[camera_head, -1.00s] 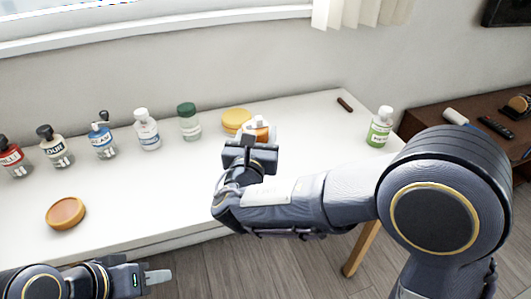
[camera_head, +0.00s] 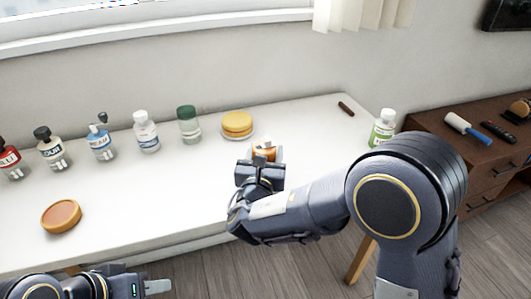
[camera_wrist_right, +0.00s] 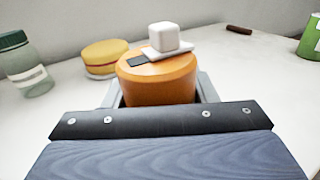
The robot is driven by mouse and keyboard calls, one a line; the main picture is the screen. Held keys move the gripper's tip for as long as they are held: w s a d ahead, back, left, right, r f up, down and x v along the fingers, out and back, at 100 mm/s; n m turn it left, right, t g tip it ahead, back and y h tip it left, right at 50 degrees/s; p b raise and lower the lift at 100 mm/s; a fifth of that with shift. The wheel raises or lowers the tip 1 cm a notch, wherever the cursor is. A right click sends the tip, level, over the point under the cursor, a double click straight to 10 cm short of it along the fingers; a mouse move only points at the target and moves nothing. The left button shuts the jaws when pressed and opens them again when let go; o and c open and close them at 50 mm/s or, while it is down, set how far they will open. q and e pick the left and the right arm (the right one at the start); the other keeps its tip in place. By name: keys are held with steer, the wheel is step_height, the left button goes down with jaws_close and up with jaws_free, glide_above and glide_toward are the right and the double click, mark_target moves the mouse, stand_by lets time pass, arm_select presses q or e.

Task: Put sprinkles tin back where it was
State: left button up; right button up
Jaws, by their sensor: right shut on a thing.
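My right gripper (camera_head: 264,160) is shut on an orange round tin (camera_head: 263,149) above or on the white table; contact with the table is unclear. In the right wrist view the orange tin (camera_wrist_right: 158,82) sits between the fingers, with a white cube-like piece and a flat white plate on top. No label on it is readable, so I cannot confirm that it is the sprinkles tin. My left gripper (camera_head: 158,286) is low at the left, in front of the table, with nothing visible in it; its jaw gap cannot be made out.
A yellow round container (camera_head: 237,125) is behind the held tin. A green-capped jar (camera_head: 189,125) and several bottles line the back left. An orange disc (camera_head: 61,216) lies front left. A green bottle (camera_head: 382,129) and dark stick (camera_head: 346,108) are at right. The middle left is clear.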

steer(key=o, duration=1)
steer(key=shift+o, duration=0.2)
steer(key=shift+r+p, duration=0.2)
steer(key=shift+p, duration=0.1)
steer(key=s, duration=0.4)
steer(key=s+a, duration=0.1)
steer(key=s, duration=0.3)
steer(key=s+a, duration=0.1)
steer(key=s, duration=0.3)
steer(key=shift+w+d, duration=0.1)
steer(key=shift+d, duration=0.05)
